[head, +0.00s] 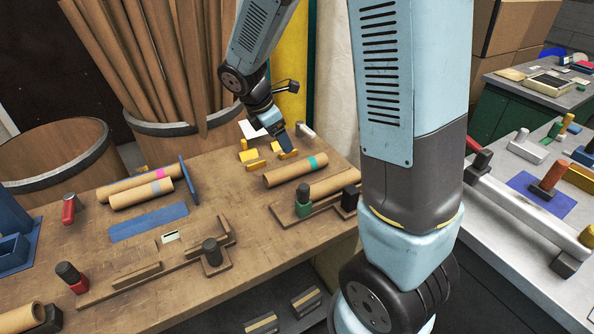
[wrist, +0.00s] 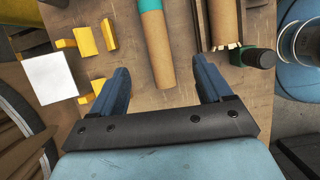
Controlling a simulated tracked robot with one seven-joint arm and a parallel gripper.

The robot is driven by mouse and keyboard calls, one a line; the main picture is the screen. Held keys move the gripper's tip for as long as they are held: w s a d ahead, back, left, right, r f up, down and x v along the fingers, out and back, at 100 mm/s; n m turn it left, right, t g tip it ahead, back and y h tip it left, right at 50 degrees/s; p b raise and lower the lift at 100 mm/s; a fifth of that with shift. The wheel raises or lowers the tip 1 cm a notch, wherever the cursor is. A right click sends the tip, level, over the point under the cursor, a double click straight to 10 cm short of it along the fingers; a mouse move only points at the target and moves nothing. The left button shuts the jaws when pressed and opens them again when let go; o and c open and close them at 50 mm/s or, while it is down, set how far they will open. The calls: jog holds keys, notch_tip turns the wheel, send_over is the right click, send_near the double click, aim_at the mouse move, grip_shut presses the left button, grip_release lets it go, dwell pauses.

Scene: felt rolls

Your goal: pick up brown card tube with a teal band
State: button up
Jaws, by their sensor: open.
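The brown card tube (head: 290,172) with a teal band (head: 318,161) lies on the wooden workbench, its band towards the right end. In the wrist view the tube (wrist: 157,48) runs up the picture, with the teal band at the top edge. My gripper (head: 285,143) is beyond the tube in the head view. In the wrist view my gripper (wrist: 161,72) is open and empty, and the tube's plain end shows between the two fingers. The height of the fingers above the tube is hard to tell.
Yellow blocks (wrist: 88,40) and a white card (wrist: 50,80) lie left of the tube in the wrist view. Another brown tube (head: 335,183) sits in a rack with a green-based knob (head: 303,205) close by.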

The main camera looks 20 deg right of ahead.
aim_at(294, 165)
jog(key=x, duration=0.9)
jog(key=shift+w+a+f, duration=0.1)
jog(key=shift+a, duration=0.15)
jog(key=shift+w+x, duration=0.1)
jog(key=shift+x, duration=1.25)
jog(key=shift+w+x, duration=0.15)
jog(key=shift+x, duration=1.2)
jog(key=shift+d, duration=0.1)
jog(key=shift+c, duration=0.3)
grip_shut()
